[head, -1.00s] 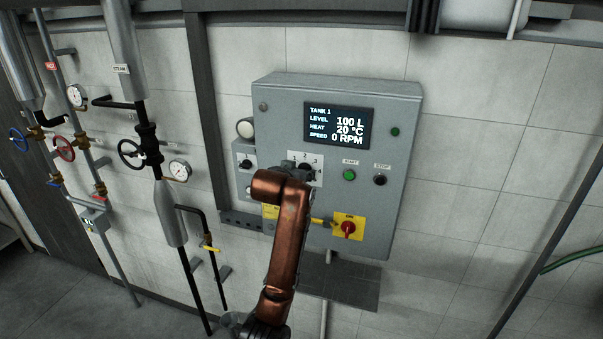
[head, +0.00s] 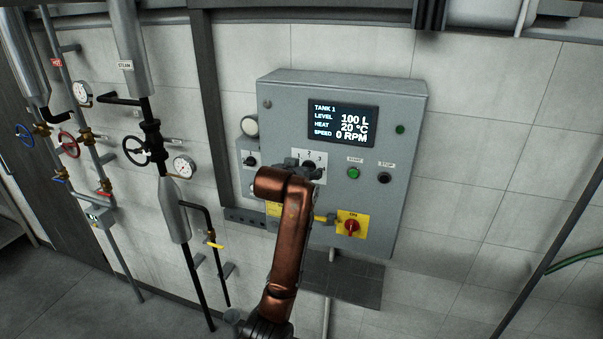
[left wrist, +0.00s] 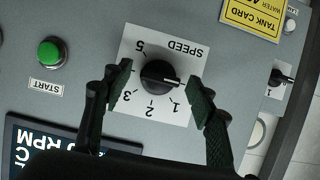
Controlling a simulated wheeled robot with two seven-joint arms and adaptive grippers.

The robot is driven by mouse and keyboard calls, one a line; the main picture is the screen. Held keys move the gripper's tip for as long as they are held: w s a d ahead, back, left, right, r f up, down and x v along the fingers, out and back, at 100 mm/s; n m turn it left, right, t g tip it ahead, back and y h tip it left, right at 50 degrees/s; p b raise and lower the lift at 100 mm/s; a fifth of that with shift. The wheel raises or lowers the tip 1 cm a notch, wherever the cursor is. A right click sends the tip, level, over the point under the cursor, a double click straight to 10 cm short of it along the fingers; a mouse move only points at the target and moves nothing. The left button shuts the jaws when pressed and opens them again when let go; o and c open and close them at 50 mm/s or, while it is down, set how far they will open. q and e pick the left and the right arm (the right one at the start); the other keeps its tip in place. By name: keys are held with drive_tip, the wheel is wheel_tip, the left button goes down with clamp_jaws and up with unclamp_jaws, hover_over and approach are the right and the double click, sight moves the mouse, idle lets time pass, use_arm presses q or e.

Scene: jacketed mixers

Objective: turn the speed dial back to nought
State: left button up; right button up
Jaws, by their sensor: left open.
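The speed dial is a black round knob (left wrist: 160,78) on a white SPEED plate (left wrist: 185,105) marked with numbers up to 5, upside down in the left wrist view. A pale line crosses the knob roughly sideways there; I cannot tell for sure which number it points at. My left gripper (left wrist: 161,86) is open, with one dark finger on each side of the knob and no clear contact. In the head view the gripper (head: 303,168) is at the dial, partly hidden by my copper arm. The screen (head: 342,124) reads speed 0 RPM. My right gripper is not in view.
The grey control box (head: 410,160) also carries a green START button (head: 353,173), a black STOP button (head: 384,178) and a red switch on a yellow plate (head: 351,227). A smaller black knob (head: 250,160) is to the left. Pipes with valves and gauges stand further left.

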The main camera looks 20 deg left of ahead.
use_arm(q)
drive_tip(key=v, duration=1.1)
drive_tip(key=shift+s, duration=0.3)
drive_tip(key=shift+r, duration=0.15)
